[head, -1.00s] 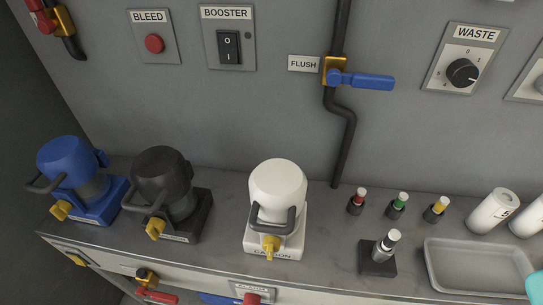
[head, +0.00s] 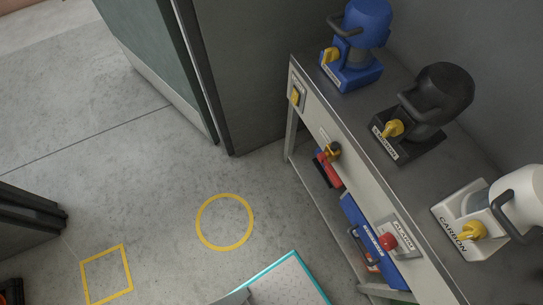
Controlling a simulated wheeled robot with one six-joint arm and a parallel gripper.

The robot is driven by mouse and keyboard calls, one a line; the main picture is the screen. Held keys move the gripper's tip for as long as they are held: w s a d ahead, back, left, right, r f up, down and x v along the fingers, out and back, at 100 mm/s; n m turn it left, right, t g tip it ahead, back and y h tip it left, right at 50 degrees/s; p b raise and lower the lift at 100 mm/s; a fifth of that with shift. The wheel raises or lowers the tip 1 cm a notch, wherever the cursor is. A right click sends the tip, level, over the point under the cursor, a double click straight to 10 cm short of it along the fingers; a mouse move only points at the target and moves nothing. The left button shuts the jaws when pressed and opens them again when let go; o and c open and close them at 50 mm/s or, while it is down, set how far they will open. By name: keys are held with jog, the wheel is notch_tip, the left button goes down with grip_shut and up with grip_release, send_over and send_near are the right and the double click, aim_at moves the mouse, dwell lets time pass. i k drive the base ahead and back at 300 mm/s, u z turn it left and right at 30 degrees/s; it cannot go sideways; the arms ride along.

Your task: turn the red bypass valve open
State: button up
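A valve with a red lever (head: 327,171) and a brass body (head: 333,151) is on the front panel of the bench, below the black canister. The lever points downward and slightly away from the panel's top edge. A small label is beside the valve, but I cannot read it, so I cannot confirm that this is the bypass valve. My gripper is not in view.
The bench (head: 368,142) carries a blue canister (head: 362,42), a black canister (head: 432,103) and a white canister (head: 521,198). A red alarm button (head: 388,242) is on its front. A blue case (head: 367,238) is below. Open floor shows a yellow circle (head: 198,222) and square (head: 84,280).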

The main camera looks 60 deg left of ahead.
aim_at(321, 157)
jog(key=u, duration=0.2)
jog(key=k, duration=0.75)
jog(key=u, duration=1.3)
